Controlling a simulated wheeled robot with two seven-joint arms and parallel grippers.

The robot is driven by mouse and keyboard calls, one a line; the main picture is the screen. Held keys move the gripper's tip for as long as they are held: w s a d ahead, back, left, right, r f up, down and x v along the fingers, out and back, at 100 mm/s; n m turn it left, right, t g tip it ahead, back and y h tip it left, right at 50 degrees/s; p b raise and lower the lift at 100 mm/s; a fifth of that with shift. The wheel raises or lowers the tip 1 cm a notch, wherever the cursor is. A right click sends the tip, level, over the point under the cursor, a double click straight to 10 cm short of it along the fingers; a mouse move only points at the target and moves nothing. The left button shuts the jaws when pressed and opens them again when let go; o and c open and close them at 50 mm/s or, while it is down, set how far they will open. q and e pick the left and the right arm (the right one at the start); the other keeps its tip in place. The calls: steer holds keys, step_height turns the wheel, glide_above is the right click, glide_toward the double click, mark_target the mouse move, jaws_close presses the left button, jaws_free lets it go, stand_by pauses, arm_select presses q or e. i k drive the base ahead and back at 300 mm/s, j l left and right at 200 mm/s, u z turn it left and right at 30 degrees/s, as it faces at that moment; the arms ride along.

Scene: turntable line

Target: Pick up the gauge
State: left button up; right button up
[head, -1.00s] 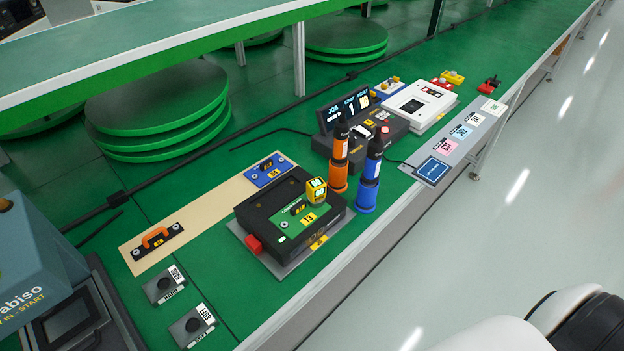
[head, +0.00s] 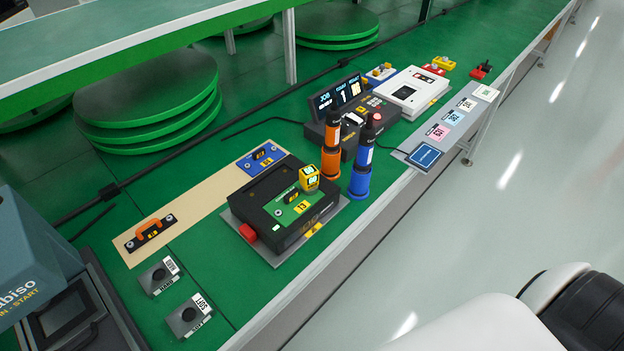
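A small yellow block-like device with a pale face (head: 309,178), which looks like the gauge, sits on the green top plate of a black fixture box (head: 262,190). The box stands on a grey base plate near the table's front edge. Neither of my grippers is in view. A white and black part of my arm shows at the bottom right, apart from the table objects.
An orange tool (head: 331,155) and a blue tool (head: 362,165) stand upright just right of the box. A beige strip (head: 200,208) lies behind it. Two small button boxes (head: 188,315) are front left. The aisle floor at right is clear.

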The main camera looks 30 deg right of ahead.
mark_target(309, 176)
steer(key=l, duration=0.7)
steer(key=k+l+u, duration=0.1)
steer(key=l, duration=0.6)
